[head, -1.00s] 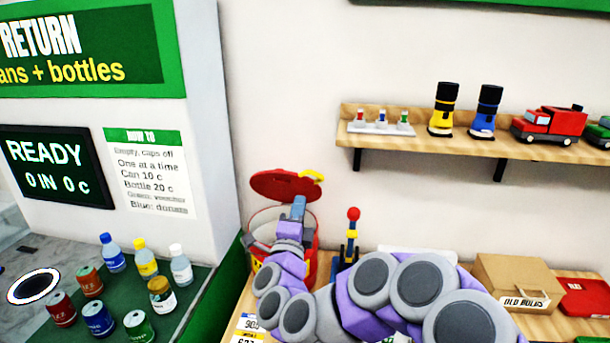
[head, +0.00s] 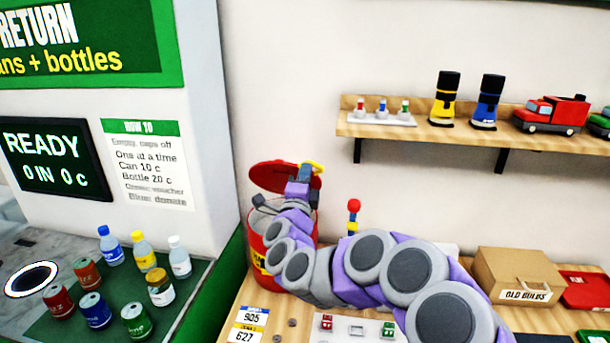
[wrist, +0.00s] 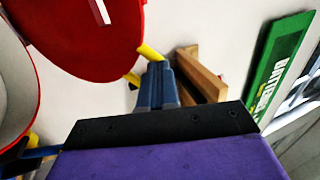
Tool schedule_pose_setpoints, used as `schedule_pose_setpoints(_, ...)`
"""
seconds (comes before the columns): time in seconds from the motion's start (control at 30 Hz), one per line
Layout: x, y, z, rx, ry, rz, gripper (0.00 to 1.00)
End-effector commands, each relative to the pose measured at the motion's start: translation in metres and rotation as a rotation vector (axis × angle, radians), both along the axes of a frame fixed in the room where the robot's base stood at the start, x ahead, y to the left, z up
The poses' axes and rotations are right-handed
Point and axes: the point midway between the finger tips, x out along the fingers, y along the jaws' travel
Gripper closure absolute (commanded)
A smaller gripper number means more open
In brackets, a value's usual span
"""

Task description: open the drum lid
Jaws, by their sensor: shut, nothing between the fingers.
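The red drum (head: 255,262) stands at the left end of the wooden bench, its pale inside partly showing. Its red lid (head: 268,176) is raised and tilted back over the far side, with a yellow handle (head: 317,167) at its right edge. My gripper (head: 304,172) is up in front of the lid's right part, close to the handle. In the wrist view, the lid (wrist: 100,45) fills the upper left, and the handle (wrist: 150,52) is by the tips of my gripper (wrist: 160,80). My gripper is shut and empty; whether it touches the handle I cannot tell.
Cans and bottles (head: 110,245) stand on a green mat at the left. A small post with a red ball (head: 354,205), a cardboard box (head: 520,272) and a red case (head: 586,290) are on the bench. A wall shelf (head: 450,135) holds toys. My arm hides part of the bench.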

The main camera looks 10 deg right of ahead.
Motion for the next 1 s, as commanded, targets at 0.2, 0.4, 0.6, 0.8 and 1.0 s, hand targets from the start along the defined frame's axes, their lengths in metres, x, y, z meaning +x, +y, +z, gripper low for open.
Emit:
schedule_pose_setpoints(0.2, 0.001, 0.0, 0.002, 0.001, 0.004, 0.0, 1.0)
schedule_pose_setpoints(0.4, 0.011, -0.004, 0.014, 0.017, 0.056, -0.002, 1.0)
schedule_pose_setpoints(0.6, 0.028, -0.01, 0.029, 0.038, 0.121, -0.003, 1.0)
schedule_pose_setpoints(0.8, 0.046, -0.015, 0.035, 0.041, 0.127, -0.002, 1.0)
schedule_pose_setpoints(1.0, 0.049, -0.016, 0.037, 0.041, 0.128, 0.001, 1.0)
